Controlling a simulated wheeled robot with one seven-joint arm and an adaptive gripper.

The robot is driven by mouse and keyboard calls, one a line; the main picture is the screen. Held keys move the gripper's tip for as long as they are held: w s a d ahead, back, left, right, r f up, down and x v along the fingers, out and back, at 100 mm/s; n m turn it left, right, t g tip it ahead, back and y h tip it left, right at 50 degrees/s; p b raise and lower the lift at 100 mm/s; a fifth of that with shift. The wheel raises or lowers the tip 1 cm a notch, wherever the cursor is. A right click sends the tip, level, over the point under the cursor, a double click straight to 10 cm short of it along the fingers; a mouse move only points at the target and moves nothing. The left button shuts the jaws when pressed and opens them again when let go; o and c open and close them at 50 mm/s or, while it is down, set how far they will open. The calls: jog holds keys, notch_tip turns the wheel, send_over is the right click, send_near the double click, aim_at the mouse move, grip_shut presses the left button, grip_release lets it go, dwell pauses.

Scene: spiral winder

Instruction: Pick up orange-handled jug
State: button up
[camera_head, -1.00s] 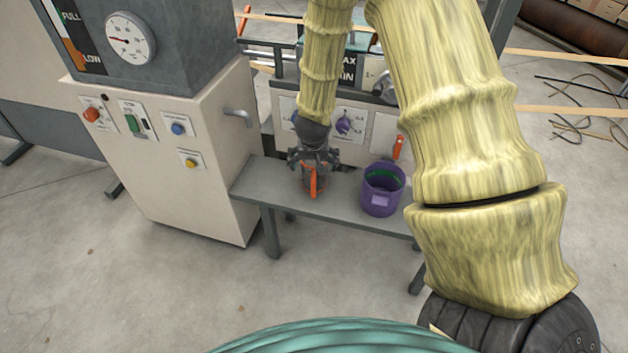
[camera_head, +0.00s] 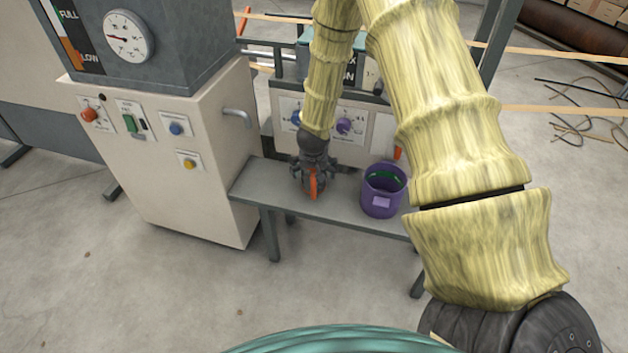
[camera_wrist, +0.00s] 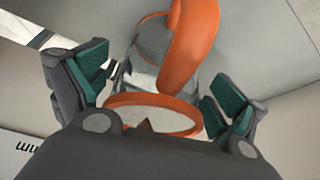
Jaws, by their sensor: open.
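The orange-handled jug stands on the grey bench (camera_head: 338,197); its orange handle (camera_head: 313,184) shows in the head view below my gripper (camera_head: 313,180). In the wrist view the jug's orange rim and curved handle (camera_wrist: 192,45) lie between the two green-padded fingers of my gripper (camera_wrist: 155,105). The fingers are spread, one on each side of the jug, with gaps visible beside it. Most of the jug's body is hidden by my gripper in the head view.
A purple bucket (camera_head: 381,196) with green inside stands on the bench just right of the jug. A panel with knobs (camera_head: 343,126) rises behind the bench. A beige cabinet (camera_head: 215,170) with buttons stands close on the left.

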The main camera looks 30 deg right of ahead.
jog(key=shift+c, duration=0.4)
jog(key=c, duration=1.1)
jog(key=shift+r, duration=0.1)
